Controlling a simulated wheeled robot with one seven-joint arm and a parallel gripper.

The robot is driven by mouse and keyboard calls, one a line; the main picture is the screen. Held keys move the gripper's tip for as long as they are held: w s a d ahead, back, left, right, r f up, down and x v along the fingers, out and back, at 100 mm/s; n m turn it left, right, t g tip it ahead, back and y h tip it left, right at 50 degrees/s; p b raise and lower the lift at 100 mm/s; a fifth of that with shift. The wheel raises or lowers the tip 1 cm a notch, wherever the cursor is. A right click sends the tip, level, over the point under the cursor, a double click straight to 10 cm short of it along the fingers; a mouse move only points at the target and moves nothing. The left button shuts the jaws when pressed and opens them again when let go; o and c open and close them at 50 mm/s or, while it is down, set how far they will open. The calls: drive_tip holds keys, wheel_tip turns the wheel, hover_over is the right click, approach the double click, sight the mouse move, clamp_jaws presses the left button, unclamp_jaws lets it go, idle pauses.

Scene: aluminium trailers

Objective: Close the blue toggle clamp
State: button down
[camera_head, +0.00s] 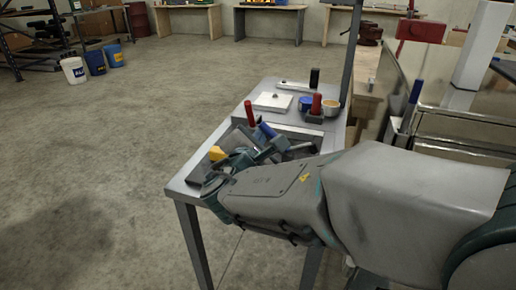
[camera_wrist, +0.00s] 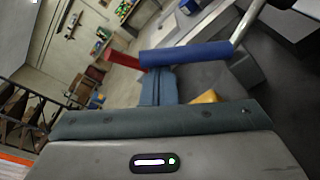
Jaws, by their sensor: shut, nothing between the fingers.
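The blue toggle clamp's blue handle (camera_head: 267,130) shows near the middle of the work table in the head view. In the wrist view the blue handle (camera_wrist: 190,53) lies across the picture, on a metal lever rising to the upper right. My gripper (camera_wrist: 158,72) is shut and empty, with its fingertips close beside the blue handle's left part. I cannot tell whether they touch. In the head view my gripper (camera_head: 264,150) is low over the table beside the handle. The clamp's base is largely hidden by my gripper and arm.
A red handle (camera_head: 250,113) stands just left of the blue one, and a yellow piece (camera_head: 217,153) is close to my gripper. The floor at left is clear.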

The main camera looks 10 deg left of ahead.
sight(268, 130)
drive_tip(key=m+b, duration=0.1)
drive_tip(key=b, duration=0.2)
drive_tip(key=d+r+m+b, duration=0.1)
drive_tip(key=m+b, duration=0.1)
drive_tip(key=b, duration=0.1)
drive_tip(key=shift+d, duration=0.2)
drive_tip(key=shift+s+d+r+m+t+y+b, duration=0.15)
drive_tip(key=shift+r+m+b, duration=0.25)
drive_tip(key=shift+b, duration=0.4)
drive_tip(key=shift+w+d+r+m+t+y+b, duration=0.15)
drive_tip(key=shift+r+m+y+b, duration=0.2)
drive_tip(key=shift+b, duration=0.4)
drive_tip(key=shift+s, duration=0.1)
